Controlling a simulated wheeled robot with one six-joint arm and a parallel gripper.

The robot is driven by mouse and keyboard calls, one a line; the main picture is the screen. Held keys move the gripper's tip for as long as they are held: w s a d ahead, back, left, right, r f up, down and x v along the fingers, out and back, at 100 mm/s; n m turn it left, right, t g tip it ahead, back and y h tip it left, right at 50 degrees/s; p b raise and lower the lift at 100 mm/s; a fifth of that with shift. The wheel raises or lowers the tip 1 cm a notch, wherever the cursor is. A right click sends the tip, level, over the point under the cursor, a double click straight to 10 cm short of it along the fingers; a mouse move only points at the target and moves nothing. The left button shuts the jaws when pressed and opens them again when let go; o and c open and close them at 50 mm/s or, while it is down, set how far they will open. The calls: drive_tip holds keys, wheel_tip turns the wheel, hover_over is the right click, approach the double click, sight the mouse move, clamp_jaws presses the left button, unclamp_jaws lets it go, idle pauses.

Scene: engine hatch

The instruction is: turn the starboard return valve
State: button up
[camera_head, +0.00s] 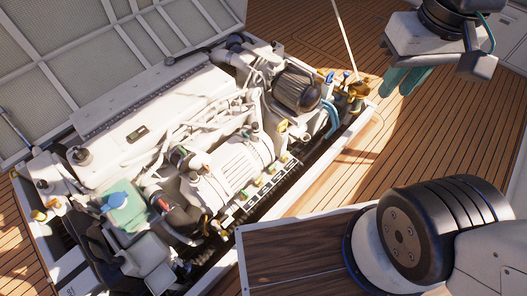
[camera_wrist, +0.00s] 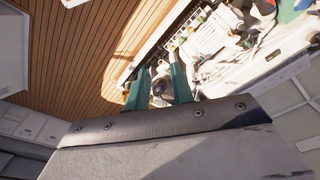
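My gripper (camera_head: 404,82) hangs at the upper right in the head view, above the deck to the right of the engine bay. Its two teal fingers also show in the wrist view (camera_wrist: 158,84), apart with a gap between them and nothing clearly held. A white strip with several small coloured valves or handles (camera_head: 258,184) runs along the engine's near side; it shows in the wrist view too (camera_wrist: 183,38). Brass fittings with blue handles (camera_head: 347,84) stand at the bay's right end. I cannot read which valve is the starboard return.
The white engine (camera_head: 240,166) fills the open hatch. A dark ribbed cylinder (camera_head: 297,90) and blue hose stand near its right end. The raised hatch lid (camera_head: 60,65) is behind. A wooden panel (camera_head: 290,250) lies in front. The planked deck (camera_head: 440,130) at right is clear.

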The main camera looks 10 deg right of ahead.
drive_tip(key=w+m, duration=0.1)
drive_tip(key=w, duration=0.9)
drive_tip(key=m+g, duration=0.1)
drive_tip(key=m, duration=0.9)
hover_over(285, 157)
drive_tip(key=w, duration=0.1)
drive_tip(key=f, duration=7.1)
drive_tip(key=shift+w+d, duration=0.15)
drive_tip(key=shift+d, duration=0.05)
wheel_tip(285, 157, down, 7)
drive_tip(key=shift+r, duration=0.1)
drive_tip(key=shift+f, duration=0.6)
